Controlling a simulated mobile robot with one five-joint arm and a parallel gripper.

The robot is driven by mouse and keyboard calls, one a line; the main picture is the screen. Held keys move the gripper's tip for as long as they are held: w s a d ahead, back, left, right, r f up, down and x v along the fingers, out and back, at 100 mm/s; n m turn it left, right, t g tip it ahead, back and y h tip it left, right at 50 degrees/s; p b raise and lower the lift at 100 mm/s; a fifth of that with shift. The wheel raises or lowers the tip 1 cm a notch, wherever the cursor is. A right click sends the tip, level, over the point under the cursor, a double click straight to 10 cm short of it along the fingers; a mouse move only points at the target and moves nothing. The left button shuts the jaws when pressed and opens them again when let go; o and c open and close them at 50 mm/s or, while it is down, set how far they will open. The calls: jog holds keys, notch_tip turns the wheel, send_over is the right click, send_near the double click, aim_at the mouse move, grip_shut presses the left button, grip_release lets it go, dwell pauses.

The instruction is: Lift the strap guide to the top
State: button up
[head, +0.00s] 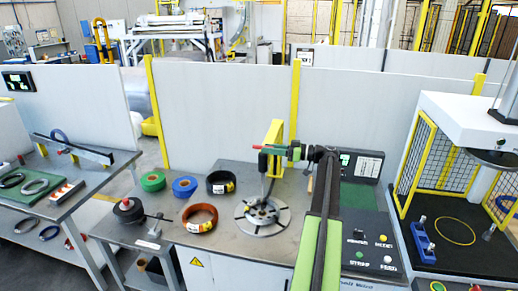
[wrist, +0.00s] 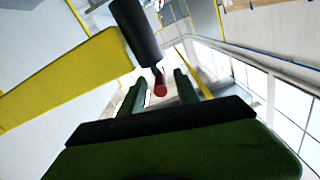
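The strap guide appears to be the yellow bracket (head: 275,134) with a dark part hanging over the round slotted turntable (head: 261,216). In the wrist view the yellow bar (wrist: 65,80) enters from the left, with a black cylinder (wrist: 136,32) at its end. A red knob (wrist: 160,84) shows just beyond the cylinder. My gripper (wrist: 158,84) is open; its two dark green fingers stand on either side of the red knob in the picture, with gaps visible. In the head view my gripper (head: 280,150) is beside the bracket, and its fingertips are hard to separate from it.
Green (head: 153,181), blue (head: 185,187), black (head: 221,183) and orange-brown (head: 200,217) rings lie on the bench left of the turntable. A control panel (head: 362,225) with buttons is right of my arm. A yellow mesh cage (head: 464,160) stands further right. Grey partitions stand behind.

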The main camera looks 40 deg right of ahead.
aim_at(259, 148)
jog(key=x, duration=0.4)
jog(key=shift+w+a, duration=0.1)
jog(key=shift+w, duration=0.1)
grip_shut()
dwell(1.2)
